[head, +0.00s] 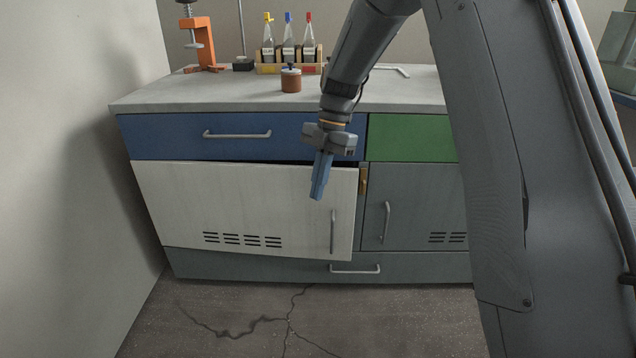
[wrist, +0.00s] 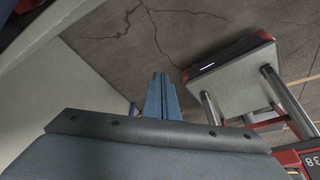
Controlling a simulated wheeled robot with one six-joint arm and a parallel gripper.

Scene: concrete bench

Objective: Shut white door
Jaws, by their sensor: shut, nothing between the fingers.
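The white door (head: 240,205) is on the left of the bench front in the head view, with a vertical bar handle (head: 332,231) near its right edge and vent slots low down. It stands slightly ajar: a dark gap shows along its top and its right edge sits forward of the frame, where a brass-coloured part (head: 363,181) shows. My gripper (head: 316,196) is shut and empty, pointing down in front of the door's upper right part. I cannot tell whether it touches the door. In the wrist view the closed blue fingers (wrist: 160,80) point toward the floor.
A blue drawer (head: 180,139) is above the door, with a green panel (head: 408,138) and a grey door (head: 415,208) to the right. The worktop holds a brown jar (head: 291,80), a bottle rack (head: 268,68) and an orange clamp (head: 199,42). A wall stands at left.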

